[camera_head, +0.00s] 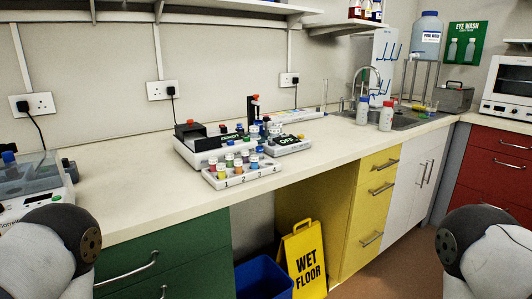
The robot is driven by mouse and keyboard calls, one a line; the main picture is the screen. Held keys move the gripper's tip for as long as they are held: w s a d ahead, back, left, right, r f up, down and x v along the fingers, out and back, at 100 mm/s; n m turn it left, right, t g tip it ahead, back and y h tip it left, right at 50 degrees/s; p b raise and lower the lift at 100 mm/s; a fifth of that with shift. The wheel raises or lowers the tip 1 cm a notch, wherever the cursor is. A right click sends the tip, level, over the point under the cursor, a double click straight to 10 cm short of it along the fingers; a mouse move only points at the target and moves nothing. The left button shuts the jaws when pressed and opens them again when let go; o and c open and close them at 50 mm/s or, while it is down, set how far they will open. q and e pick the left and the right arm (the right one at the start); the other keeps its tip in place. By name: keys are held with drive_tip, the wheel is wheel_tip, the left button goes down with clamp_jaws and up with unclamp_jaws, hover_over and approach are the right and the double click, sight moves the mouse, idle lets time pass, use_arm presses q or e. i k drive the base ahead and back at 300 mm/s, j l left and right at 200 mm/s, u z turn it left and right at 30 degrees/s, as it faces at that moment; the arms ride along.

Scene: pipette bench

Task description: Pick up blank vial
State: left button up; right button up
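A white rack (245,181) with numbered positions stands near the front edge of the bench and holds several small vials (237,167) with coloured parts. Labels on the vials are too small to read, so I cannot tell which one is the blank vial. More small capped items stand close together just behind the rack. Parts of my two arms show at the lower left and lower right corners. Neither gripper is in view.
Two instruments, a left one (198,148) and a right one with a display (290,144), stand behind the rack. The bench (130,190) is clear left of them. Bottles (387,117) stand by the sink. A wet floor sign (303,262) and blue bin (262,277) are below.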

sight(258, 149)
drive_tip(key=i+l+u, duration=0.1)
drive_tip(key=l, duration=0.25)
drive_tip(key=i+l+u, duration=0.1)
drive_tip(key=l, duration=0.25)
drive_tip(key=i+l+u, duration=0.1)
drive_tip(key=l, duration=0.3)
drive_tip(key=i+l, duration=0.15)
drive_tip(key=l, duration=0.2)
drive_tip(key=i+u, duration=0.05)
